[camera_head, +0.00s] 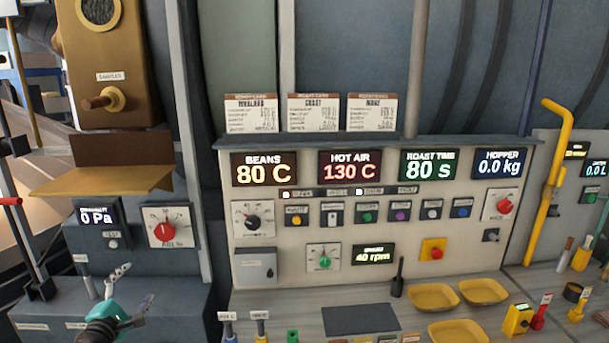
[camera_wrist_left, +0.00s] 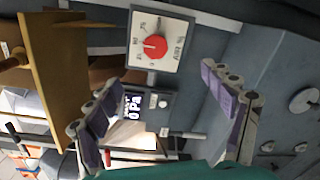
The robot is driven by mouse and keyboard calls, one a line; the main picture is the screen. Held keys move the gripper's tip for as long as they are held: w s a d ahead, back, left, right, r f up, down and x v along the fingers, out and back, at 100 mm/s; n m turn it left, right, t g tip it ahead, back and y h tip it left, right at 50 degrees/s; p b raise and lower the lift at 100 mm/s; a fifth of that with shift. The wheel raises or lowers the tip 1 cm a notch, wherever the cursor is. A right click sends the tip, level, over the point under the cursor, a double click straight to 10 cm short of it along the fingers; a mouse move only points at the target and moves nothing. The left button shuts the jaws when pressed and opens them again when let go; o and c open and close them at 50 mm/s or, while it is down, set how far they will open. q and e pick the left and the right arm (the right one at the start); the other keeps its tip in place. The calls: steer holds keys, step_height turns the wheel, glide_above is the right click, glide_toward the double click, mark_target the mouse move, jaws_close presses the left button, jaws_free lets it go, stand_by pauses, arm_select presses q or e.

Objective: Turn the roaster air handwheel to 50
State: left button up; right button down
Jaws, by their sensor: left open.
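The red air knob (camera_head: 164,232) sits at the centre of a white square dial plate (camera_head: 184,217) marked with a % scale, on the grey panel at the left. In the left wrist view the red knob (camera_wrist_left: 154,47) and its plate lie ahead, turned sideways; the exact setting is too small to read for sure. My left gripper (camera_head: 130,285) is below the dial plate, apart from it. In the left wrist view its fingers (camera_wrist_left: 160,78) are spread wide with nothing between them. My right gripper is not in view.
A display reading 0 Pa (camera_head: 97,216) is left of the dial. A tan ledge (camera_head: 100,180) juts out above it. A small upright lever (camera_head: 88,283) stands close to my left gripper. The main console (camera_head: 295,265) with buttons and displays is to the right.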

arm_select(q)
steer(key=s+d+f+m+g+h, duration=0.1)
steer(key=s+d+m+g, duration=0.1)
steer(key=d+m, duration=0.35)
steer(key=s+d+f+m+g+h+b, duration=0.1)
steer(key=s+d+m, duration=0.15)
steer(key=d, duration=0.55)
steer(key=s+d+f+m+g+h, duration=0.1)
steer(key=s+d+m+g+h, duration=0.15)
steer(key=d, duration=0.45)
steer(key=s+d+f+m+g+y, duration=0.1)
steer(key=s+d+f+m, duration=0.1)
steer(key=s, duration=0.5)
steer(key=s+d+f+m+g+y+b, duration=0.1)
steer(key=s+d+f+m+g, duration=0.1)
steer(key=s+f+m, duration=0.2)
steer(key=s+d+f+m+g+y, duration=0.2)
steer(key=s+f+m, duration=0.2)
steer(key=s, duration=0.5)
steer(key=shift+s+m+b, duration=0.3)
steer(key=shift+m+b, duration=0.05)
steer(key=shift+m, duration=0.9)
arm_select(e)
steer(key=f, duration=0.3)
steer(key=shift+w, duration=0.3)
